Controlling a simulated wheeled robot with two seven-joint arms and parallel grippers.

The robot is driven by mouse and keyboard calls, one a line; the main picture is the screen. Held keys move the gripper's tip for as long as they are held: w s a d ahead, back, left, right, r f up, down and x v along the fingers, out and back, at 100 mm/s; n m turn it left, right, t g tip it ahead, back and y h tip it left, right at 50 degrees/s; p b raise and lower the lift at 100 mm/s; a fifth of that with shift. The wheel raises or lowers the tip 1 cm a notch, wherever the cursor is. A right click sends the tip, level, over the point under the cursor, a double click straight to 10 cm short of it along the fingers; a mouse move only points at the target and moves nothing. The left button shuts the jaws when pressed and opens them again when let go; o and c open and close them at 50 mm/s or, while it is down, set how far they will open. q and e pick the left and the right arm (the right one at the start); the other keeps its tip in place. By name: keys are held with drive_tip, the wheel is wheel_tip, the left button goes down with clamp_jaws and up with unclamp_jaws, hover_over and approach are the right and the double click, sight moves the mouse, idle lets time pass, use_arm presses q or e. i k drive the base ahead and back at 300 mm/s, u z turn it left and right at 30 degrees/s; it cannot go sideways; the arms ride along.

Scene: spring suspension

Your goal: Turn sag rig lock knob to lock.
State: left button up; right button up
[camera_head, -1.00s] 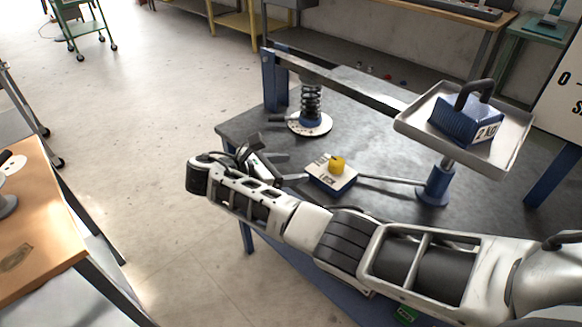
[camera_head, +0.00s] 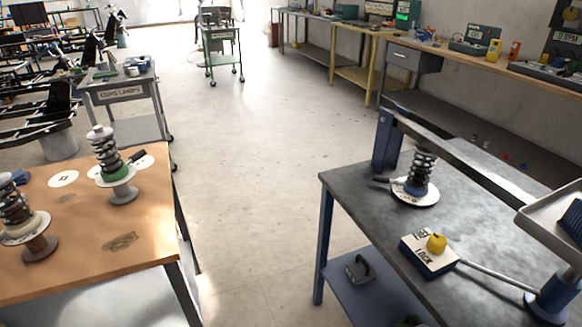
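The sag rig lock knob (camera_head: 436,243) is yellow and sits on a small white-topped box (camera_head: 430,262) with LOCK lettering along its near side. Shorter lettering at the box's far left is too small to read surely. The box lies on the dark rig table (camera_head: 352,189) at the right. A rod runs from the box to a blue post (camera_head: 553,297). The rig's black spring (camera_head: 424,165) stands on a white disc behind the box, under the lever beam (camera_head: 470,158). Neither of my grippers is in view.
A tray (camera_head: 553,211) on the beam's end is cut off at the right edge. A weight (camera_head: 360,268) sits on the table's lower shelf. A wooden table (camera_head: 150,225) with spring units stands at the left. The floor between the tables is clear.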

sight(436, 244)
drive_tip(key=z, duration=1.45)
